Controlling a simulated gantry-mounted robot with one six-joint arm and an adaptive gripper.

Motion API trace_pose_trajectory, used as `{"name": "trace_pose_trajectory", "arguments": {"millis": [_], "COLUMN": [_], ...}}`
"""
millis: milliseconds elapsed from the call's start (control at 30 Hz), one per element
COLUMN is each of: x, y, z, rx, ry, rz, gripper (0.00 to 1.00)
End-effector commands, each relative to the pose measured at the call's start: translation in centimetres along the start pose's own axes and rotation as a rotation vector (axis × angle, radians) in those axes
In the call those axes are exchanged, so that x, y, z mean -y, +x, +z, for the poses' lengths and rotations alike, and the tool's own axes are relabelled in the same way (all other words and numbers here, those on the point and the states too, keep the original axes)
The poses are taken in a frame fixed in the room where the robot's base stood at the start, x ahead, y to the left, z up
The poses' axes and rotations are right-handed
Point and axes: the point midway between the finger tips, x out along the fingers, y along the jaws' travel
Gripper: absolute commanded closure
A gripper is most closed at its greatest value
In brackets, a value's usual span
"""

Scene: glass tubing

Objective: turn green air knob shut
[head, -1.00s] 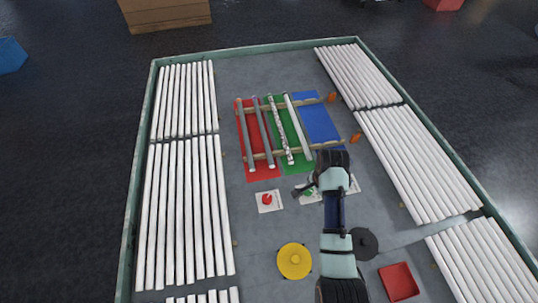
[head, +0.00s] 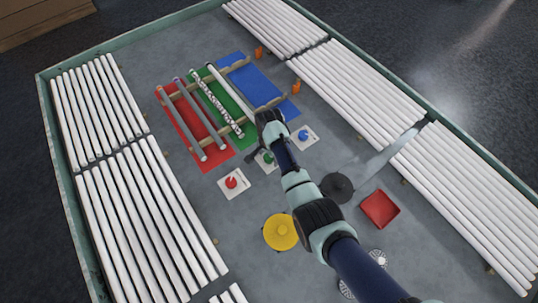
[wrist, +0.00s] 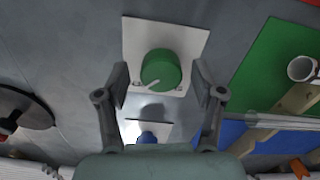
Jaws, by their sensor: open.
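The green knob (wrist: 160,69) is a round cap with a pale pointer line, on a white square plate (wrist: 193,38). In the wrist view the pointer runs to the lower left. My gripper (wrist: 160,74) is open, with one finger on each side of the knob and visible gaps between. Whether the fingertips are down at the knob's height I cannot tell. In the head view the green knob (head: 268,158) is partly hidden by my gripper and wrist.
A red knob (head: 232,183) and a blue knob (head: 303,135) sit on plates either side. Tubes lie on a wooden rack (head: 205,147) beyond. A yellow disc (head: 280,232), a dark disc (head: 337,187) and a red tray (head: 380,208) are nearer.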

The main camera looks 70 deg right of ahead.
Motion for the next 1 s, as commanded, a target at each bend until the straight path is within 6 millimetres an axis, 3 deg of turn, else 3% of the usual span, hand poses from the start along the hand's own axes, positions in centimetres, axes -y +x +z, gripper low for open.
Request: {"name": "trace_pose_trajectory", "arguments": {"millis": [167, 533, 1000], "x": [0.02, 0.01, 0.01], "y": [-0.05, -0.06, -0.25], "z": [0.00, 0.00, 0.00], "rx": [0.000, 0.000, 0.000], "ry": [0.000, 0.000, -0.117], "rz": [-0.001, 0.000, 0.001], "gripper": [0.32, 0.92, 0.92]}}
